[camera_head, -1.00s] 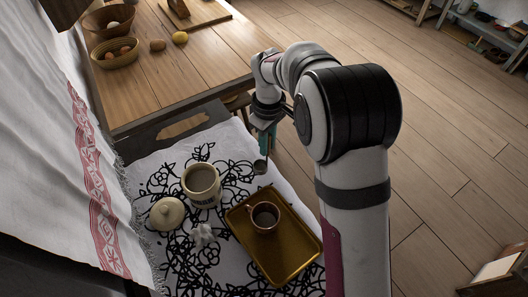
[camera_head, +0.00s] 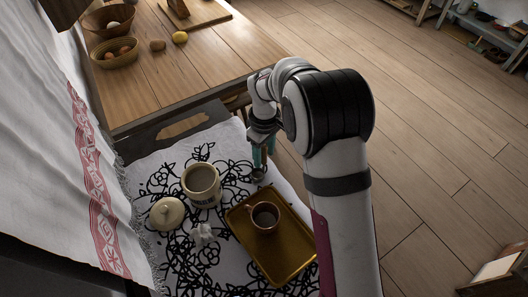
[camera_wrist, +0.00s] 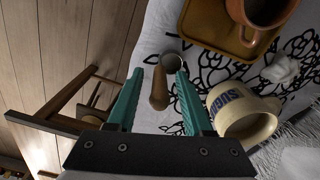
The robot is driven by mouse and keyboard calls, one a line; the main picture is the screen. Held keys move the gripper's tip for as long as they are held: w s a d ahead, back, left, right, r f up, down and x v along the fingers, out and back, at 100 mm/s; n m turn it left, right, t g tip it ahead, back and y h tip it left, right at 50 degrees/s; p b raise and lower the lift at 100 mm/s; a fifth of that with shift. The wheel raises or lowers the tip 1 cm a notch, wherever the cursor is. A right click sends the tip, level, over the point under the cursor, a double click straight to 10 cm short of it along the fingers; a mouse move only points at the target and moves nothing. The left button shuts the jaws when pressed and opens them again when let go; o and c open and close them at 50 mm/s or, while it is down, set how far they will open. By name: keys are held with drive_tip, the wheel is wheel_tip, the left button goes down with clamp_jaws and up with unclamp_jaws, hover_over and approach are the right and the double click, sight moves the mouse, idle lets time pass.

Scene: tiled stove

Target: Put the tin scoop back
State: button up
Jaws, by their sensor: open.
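The tin scoop (camera_head: 258,174) is at the right part of the patterned cloth, beside the tray. In the wrist view its round metal bowl (camera_wrist: 171,62) points away from me and its wooden handle (camera_wrist: 159,90) points toward me. My gripper (camera_head: 262,156) is open above the cloth, its teal fingers (camera_wrist: 158,80) on either side of the handle, with gaps visible. A cream jar (camera_head: 203,198) with dark lettering stands open to the left of the scoop; it also shows in the wrist view (camera_wrist: 242,122). Its round lid (camera_head: 167,213) lies to its left.
A brass tray (camera_head: 286,272) with a copper-coloured cup (camera_head: 264,216) lies just below the scoop. A crumpled white thing (camera_head: 203,234) lies between jar and tray. A wooden table (camera_head: 180,75) with baskets stands behind. A wooden chair or stool (camera_wrist: 60,105) shows in the wrist view.

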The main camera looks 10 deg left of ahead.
drive_tip(key=shift+r, duration=0.1)
wheel_tip(320, 180, up, 11)
drive_tip(key=shift+r, duration=0.6)
drive_tip(key=shift+s+d+r, duration=0.15)
drive_tip(key=shift+d, duration=0.15)
drive_tip(key=s+d+r+m, duration=0.4)
drive_tip(key=s+d+m, duration=0.1)
drive_tip(key=s+d, duration=0.25)
drive_tip(key=s+d+f+m, duration=0.1)
drive_tip(key=s+d+m, duration=0.3)
drive_tip(key=s, duration=0.6)
drive_tip(key=s+d+f+m+y, duration=0.1)
drive_tip(key=s+d+m, duration=0.3)
drive_tip(key=s+m, duration=0.5)
drive_tip(key=shift+s+d+y, duration=0.3)
drive_tip(key=shift+s+d, duration=0.1)
drive_tip(key=shift+s, duration=0.05)
